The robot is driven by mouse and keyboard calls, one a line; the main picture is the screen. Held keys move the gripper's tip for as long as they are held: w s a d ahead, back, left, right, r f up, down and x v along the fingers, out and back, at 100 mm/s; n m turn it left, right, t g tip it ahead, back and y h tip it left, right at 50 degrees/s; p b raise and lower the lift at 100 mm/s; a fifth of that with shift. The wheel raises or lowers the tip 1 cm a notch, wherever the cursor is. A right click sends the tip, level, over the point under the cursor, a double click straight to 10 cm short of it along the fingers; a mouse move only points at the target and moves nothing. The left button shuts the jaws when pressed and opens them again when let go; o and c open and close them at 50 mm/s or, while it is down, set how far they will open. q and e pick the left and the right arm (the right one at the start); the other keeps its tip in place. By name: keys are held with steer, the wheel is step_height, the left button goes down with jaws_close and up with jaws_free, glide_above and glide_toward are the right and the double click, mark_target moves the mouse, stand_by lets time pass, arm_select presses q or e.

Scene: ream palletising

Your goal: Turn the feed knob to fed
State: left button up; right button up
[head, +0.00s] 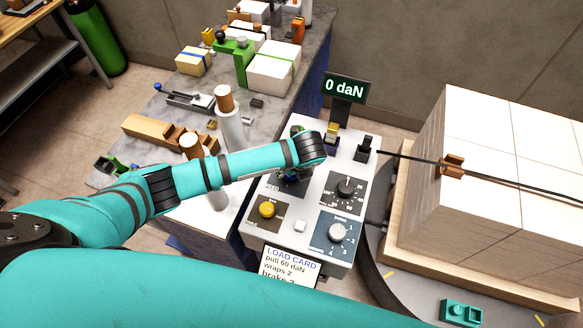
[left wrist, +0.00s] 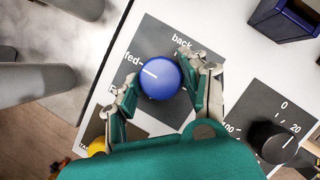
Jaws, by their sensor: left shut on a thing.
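The feed knob (left wrist: 160,78) is round and blue with a white pointer line, on a dark square plate of the white control panel. In the left wrist view its line points up-left at the "fed" mark (left wrist: 132,60); the "back" label is at the top. My left gripper (left wrist: 157,73) is shut on the knob, one finger on each side. In the head view the feed knob (head: 291,178) is mostly hidden under my left arm and gripper. My right gripper is not in view.
The panel also has a yellow button (head: 267,209), a black dial (head: 346,189), a grey index knob (head: 337,232) and a small black lever (head: 366,146). A display (head: 346,88) reads 0 daN. A strapped stack of white reams (head: 500,190) stands at the right.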

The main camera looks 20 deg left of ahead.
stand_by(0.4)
arm_select(q)
steer(key=o, duration=1.2)
steer(key=shift+c, duration=0.2)
steer(key=v, duration=1.2)
steer(key=shift+a, duration=0.1)
